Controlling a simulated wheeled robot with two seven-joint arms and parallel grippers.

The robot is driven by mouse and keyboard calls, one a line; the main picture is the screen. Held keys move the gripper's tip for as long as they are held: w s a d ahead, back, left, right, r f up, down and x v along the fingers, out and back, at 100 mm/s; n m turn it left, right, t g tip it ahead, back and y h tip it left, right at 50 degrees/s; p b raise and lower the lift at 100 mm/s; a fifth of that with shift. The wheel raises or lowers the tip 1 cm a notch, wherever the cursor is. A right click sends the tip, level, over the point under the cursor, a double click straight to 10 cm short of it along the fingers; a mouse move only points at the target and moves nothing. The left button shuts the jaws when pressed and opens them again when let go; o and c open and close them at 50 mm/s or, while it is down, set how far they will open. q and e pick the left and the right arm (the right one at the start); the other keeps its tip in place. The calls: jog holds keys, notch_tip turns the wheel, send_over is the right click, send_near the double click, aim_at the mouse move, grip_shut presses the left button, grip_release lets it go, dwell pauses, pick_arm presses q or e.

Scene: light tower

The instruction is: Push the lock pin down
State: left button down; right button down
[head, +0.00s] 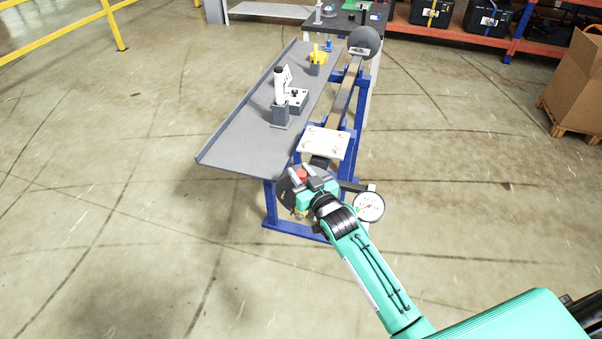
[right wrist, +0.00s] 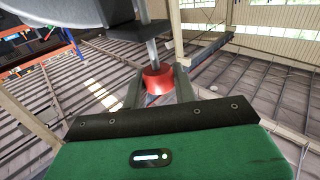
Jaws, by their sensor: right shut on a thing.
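The lock pin shows as a red knob (head: 301,174) at the near end of the blue-framed stand. My right gripper (head: 302,172) reaches it from the front right, with its two grey fingers on either side of the knob. In the right wrist view the red knob (right wrist: 158,82) sits between the fingertips of my right gripper (right wrist: 158,90), which is shut on it. A grey metal shaft runs from the knob to a dark block. How deep the pin sits cannot be told. My left gripper is not in view.
A round dial gauge (head: 369,206) sits just right of my gripper. A cream plate (head: 323,143) lies behind it on the blue frame (head: 270,205). A long grey tray table (head: 238,140) holds a white tool, a grey holder and a yellow part.

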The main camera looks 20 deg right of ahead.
jog(key=shift+f+b, duration=0.85)
jog(key=shift+f, duration=0.6)
jog(key=shift+r, duration=0.1)
jog(key=c, duration=1.1)
grip_release()
jog(key=shift+c, duration=0.2)
jog(key=shift+s, duration=0.1)
jog(key=s+d+b, duration=0.2)
jog(key=s+b, duration=0.1)
jog(key=s, duration=1)
jog(key=shift+s+d+b, duration=0.2)
jog(key=shift+d+b, duration=0.1)
jog(key=shift+b, duration=0.1)
